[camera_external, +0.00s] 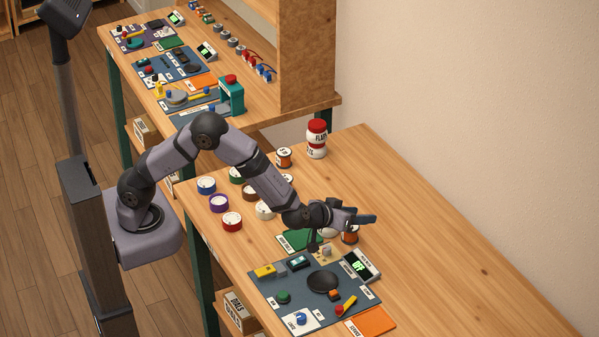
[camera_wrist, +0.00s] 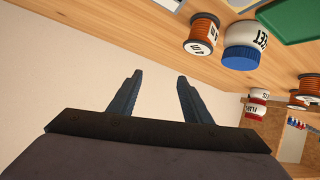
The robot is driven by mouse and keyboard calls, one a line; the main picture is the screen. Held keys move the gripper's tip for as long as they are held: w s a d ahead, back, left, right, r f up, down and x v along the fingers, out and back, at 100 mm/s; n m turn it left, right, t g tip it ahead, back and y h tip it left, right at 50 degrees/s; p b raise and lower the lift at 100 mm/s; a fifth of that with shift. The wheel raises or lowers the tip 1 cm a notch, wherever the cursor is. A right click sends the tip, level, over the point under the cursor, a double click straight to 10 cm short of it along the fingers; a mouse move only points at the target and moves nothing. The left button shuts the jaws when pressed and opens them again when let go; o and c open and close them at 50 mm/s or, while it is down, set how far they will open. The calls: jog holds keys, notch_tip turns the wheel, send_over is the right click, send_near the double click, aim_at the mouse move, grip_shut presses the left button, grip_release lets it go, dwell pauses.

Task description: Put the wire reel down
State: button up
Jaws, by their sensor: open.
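My gripper (camera_external: 364,217) is open, its fingers pointing right in the outside view. In the wrist view, its two fingers (camera_wrist: 160,77) are apart with only bare wall between them. An orange wire reel with a white label (camera_external: 350,236) sits on the table just below the gripper, partly covered by it. The wrist view shows this reel (camera_wrist: 201,34) on the tabletop, clear of the fingers. Another orange reel (camera_external: 284,156) stands farther back near the red-and-white jar. In the wrist view, orange reels (camera_wrist: 300,105) also show at the right edge.
A white jar with a blue lid (camera_wrist: 242,48) stands beside the near reel. A blue-grey panel (camera_external: 272,297) with parts and a display (camera_external: 362,266) lies in front. A flux jar (camera_external: 316,139) and tape rolls (camera_external: 232,221) stand behind. The table's right side is clear.

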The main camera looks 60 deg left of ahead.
jog(key=s+f+y, duration=0.1)
jog(key=s+f+n+y, duration=0.1)
jog(key=s+y, duration=0.1)
jog(key=s+f+n+y, duration=0.1)
jog(key=s+f, duration=0.1)
jog(key=shift+d+g+y, duration=0.1)
jog(key=shift+g+y, duration=0.2)
jog(key=shift+y, duration=0.1)
jog(key=shift+s, duration=0.4)
jog(key=shift+x, duration=1.45)
jog(key=shift+s+f+p+x, duration=0.15)
jog(key=shift+p+x, duration=0.4)
jog(key=shift+x, duration=0.6)
jog(key=shift+s+f+p+x, duration=0.15)
jog(key=shift+p+x, duration=0.35)
jog(key=shift+x, duration=0.7)
jog(key=c, duration=0.9)
jog(key=shift+r+b, duration=0.9)
jog(key=shift+r, duration=4.05)
